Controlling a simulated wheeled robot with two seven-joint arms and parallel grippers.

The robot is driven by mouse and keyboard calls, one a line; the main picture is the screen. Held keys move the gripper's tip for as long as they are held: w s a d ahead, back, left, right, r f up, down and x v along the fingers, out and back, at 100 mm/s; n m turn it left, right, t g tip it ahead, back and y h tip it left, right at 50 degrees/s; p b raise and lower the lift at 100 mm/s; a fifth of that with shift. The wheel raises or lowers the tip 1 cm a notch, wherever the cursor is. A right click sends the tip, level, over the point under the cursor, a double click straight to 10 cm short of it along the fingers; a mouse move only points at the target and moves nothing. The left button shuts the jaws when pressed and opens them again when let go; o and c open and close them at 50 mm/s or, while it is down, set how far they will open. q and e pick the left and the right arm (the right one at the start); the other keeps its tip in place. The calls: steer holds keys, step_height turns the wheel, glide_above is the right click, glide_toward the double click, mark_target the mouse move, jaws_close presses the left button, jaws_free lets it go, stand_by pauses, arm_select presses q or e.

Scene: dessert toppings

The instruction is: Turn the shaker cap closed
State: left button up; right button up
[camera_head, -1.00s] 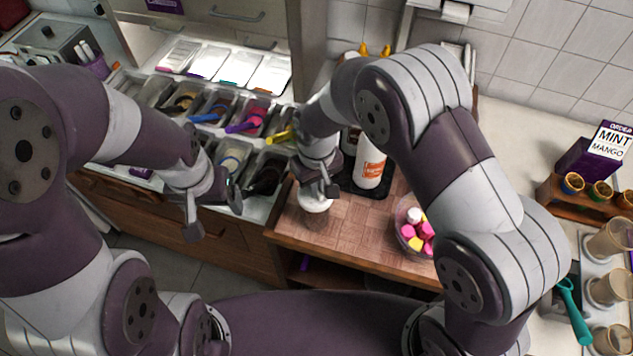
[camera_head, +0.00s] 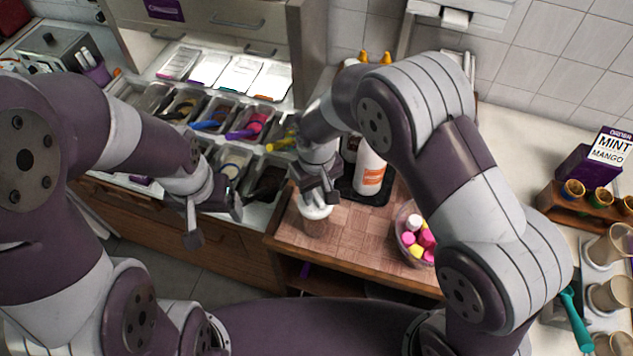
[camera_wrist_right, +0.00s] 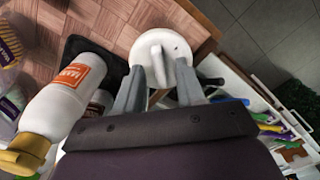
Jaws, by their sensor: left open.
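The shaker (camera_head: 314,228) stands on the wooden counter, with its round white cap (camera_head: 317,212) on top. In the right wrist view the cap (camera_wrist_right: 183,47) has a raised white tab (camera_wrist_right: 157,63) across it. My right gripper (camera_wrist_right: 160,68) is just over the cap, its two fingers apart on either side of the tab, with small gaps visible. It also shows in the head view (camera_head: 318,196), covering part of the cap. My left gripper (camera_head: 215,225) is open and empty, left of the shaker and away from it.
A white bottle with an orange label (camera_head: 370,168) stands on a black mat (camera_head: 352,193) behind the shaker. A clear bowl of pink, yellow and white pieces (camera_head: 415,238) is to the right. Topping bins (camera_head: 235,160) lie to the left. The counter's front edge is close.

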step_height(320, 180, up, 8)
steer(key=b, duration=0.3)
step_height(320, 180, up, 4)
steer(key=p, duration=0.2)
glide_above(316, 195)
steer(key=shift+r, duration=0.15)
steer(key=shift+d, duration=0.2)
